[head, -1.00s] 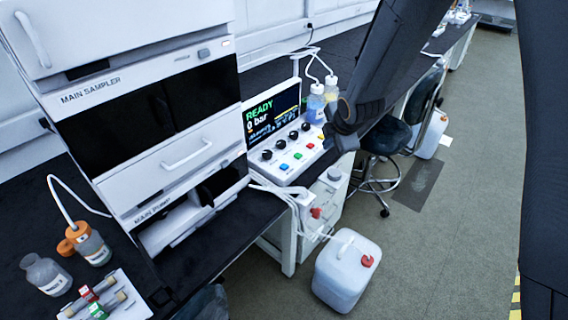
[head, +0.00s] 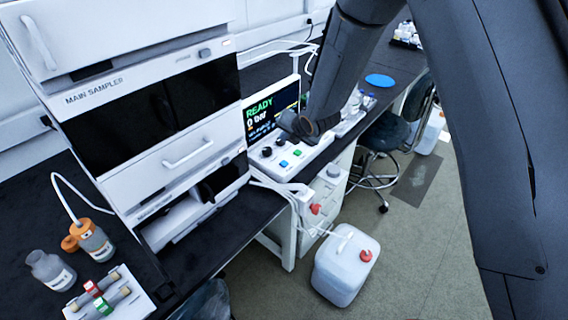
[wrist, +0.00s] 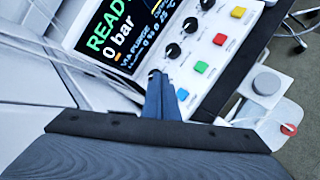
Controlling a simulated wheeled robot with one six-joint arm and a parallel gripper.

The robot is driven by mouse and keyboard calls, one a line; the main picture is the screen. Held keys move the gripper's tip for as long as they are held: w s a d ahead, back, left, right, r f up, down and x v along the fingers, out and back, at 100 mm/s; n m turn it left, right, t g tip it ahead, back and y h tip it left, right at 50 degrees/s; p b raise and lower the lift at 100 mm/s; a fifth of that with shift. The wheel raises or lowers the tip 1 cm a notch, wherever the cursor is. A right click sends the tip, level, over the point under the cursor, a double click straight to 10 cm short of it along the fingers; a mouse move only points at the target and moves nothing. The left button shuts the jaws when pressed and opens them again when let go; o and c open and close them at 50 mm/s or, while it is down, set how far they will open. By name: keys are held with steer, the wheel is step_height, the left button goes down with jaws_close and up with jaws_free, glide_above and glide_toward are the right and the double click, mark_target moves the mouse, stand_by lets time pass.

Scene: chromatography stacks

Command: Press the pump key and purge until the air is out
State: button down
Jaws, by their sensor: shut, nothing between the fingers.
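The white control panel (head: 281,180) stands at the bench edge beside the sampler stack. Its screen (head: 259,118) reads READY and 0 bar, also legible in the wrist view (wrist: 113,38). In the wrist view a row of keys shows: blue (wrist: 182,94), green (wrist: 201,66), red (wrist: 220,39) and yellow (wrist: 238,12). Several black knobs (wrist: 172,51) run beside them. I cannot read which is the pump key. My gripper (wrist: 163,78) is shut and empty, its fingertips over the panel near the blue key; contact cannot be told. In the head view my arm hides part of the panel.
A white jug with a red cap (head: 345,265) stands on the floor below the panel. A stool (head: 392,135) stands right.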

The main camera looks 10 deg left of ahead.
steer(key=b, duration=0.4)
glide_above(285, 165)
step_height(285, 165, down, 7)
steer(key=shift+w+f, duration=0.1)
steer(key=shift+w, duration=0.05)
steer(key=shift+f+b, duration=0.35)
steer(key=shift+f, duration=0.25)
steer(key=shift+d, duration=0.1)
stand_by(1.2)
steer(key=shift+f+b, duration=0.4)
steer(key=shift+b, duration=0.05)
steer(key=shift+f+b, duration=0.45)
steer(key=shift+f, duration=0.05)
stand_by(0.6)
steer(key=shift+r, duration=0.15)
steer(key=shift+r+p, duration=0.4)
steer(key=shift+r, duration=0.4)
